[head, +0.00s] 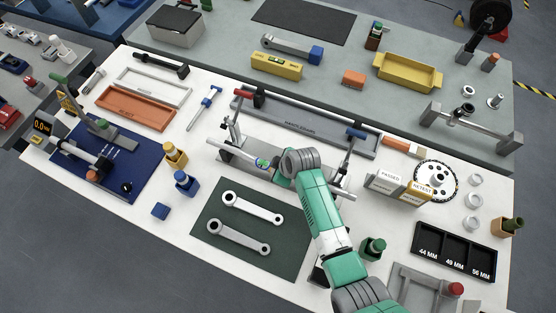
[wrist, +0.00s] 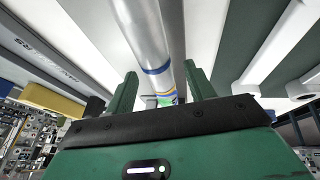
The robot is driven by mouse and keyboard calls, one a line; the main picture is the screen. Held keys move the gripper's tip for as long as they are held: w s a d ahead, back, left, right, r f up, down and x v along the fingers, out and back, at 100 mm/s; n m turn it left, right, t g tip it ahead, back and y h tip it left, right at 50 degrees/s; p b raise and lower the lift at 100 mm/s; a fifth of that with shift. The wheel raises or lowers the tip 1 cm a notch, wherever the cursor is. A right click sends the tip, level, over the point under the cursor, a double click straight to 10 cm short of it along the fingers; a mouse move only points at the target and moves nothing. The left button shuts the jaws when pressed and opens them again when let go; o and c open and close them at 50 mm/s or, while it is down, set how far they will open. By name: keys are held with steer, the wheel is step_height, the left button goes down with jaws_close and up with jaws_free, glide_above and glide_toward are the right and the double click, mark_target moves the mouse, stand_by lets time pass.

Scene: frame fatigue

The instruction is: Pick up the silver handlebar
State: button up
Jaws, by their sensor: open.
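The silver handlebar (head: 240,152) is a round metal tube lying across a grey fixture (head: 234,162) in the middle of the white bench. A coloured label shows on it. In the wrist view the handlebar (wrist: 143,35) runs between my two green fingers, with a blue band and the label near them. My gripper (wrist: 162,78) is open, with the tube between the fingers and gaps visible at the sides. In the head view my arm hides the fingers and part of the handlebar. I cannot tell whether a finger touches it.
A grey tray (head: 352,146) marked handlebars lies behind the fixture. Clamp posts (head: 233,125) stand at the fixture's ends. Small labelled boxes (head: 383,186) stand to the right.

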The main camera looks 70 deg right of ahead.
steer(key=c, duration=1)
jaws_close()
steer(key=shift+r, duration=0.15)
